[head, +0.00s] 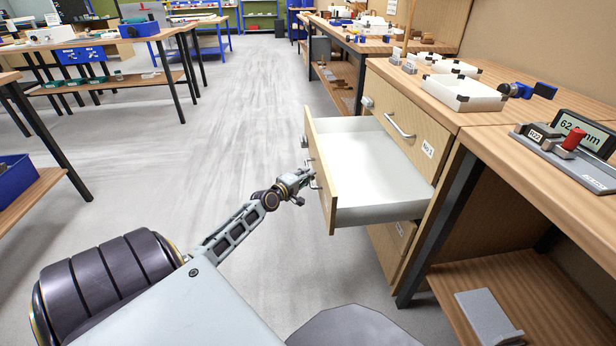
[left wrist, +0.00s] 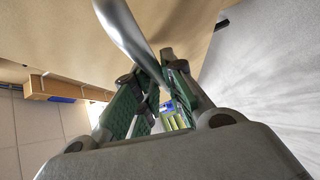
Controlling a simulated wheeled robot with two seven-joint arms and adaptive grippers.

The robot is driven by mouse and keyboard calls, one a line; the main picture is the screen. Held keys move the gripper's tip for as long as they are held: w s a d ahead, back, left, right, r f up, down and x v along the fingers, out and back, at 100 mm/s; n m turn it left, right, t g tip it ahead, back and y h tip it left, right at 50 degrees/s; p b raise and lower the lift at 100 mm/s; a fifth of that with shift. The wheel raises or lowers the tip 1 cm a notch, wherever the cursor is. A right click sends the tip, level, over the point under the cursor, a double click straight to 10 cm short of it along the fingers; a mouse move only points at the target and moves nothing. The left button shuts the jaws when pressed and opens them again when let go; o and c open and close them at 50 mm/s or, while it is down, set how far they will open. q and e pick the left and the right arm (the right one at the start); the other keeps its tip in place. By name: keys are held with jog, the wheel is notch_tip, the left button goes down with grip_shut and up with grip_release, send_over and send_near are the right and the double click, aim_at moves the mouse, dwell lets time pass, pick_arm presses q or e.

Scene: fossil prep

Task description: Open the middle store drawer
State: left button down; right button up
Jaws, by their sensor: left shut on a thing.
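The middle store drawer (head: 370,165) stands pulled well out of the wooden cabinet in the head view, and its white inside looks empty. Its wooden front panel (head: 322,172) faces left. My left gripper (head: 306,182) is at the outer side of that panel, shut on the drawer handle. In the left wrist view the metal handle (left wrist: 124,32) runs down between the green-padded fingers (left wrist: 148,100). The handle is mostly hidden in the head view. My right gripper is not in view.
The top drawer (head: 410,115), labelled NO.1, is closed above, and a lower drawer (head: 392,243) is partly hidden below. White trays (head: 462,93) and a gauge (head: 570,150) sit on the bench top. Open grey floor (head: 240,110) lies left of the drawer.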

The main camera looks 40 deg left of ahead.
pick_arm(q)
jog(key=shift+f, duration=0.1)
jog(key=c, duration=1.5)
grip_release()
jog(key=shift+s, duration=0.2)
jog(key=shift+s+d+r, duration=0.2)
jog(key=shift+s+r, duration=0.1)
jog(key=shift+s, duration=1.6)
jog(key=shift+s+d+r, duration=0.15)
jog(key=shift+s+r, duration=0.15)
jog(key=shift+s, duration=1.65)
jog(key=shift+s+d+r, duration=0.2)
jog(key=shift+s+r, duration=0.1)
jog(key=shift+s, duration=1.6)
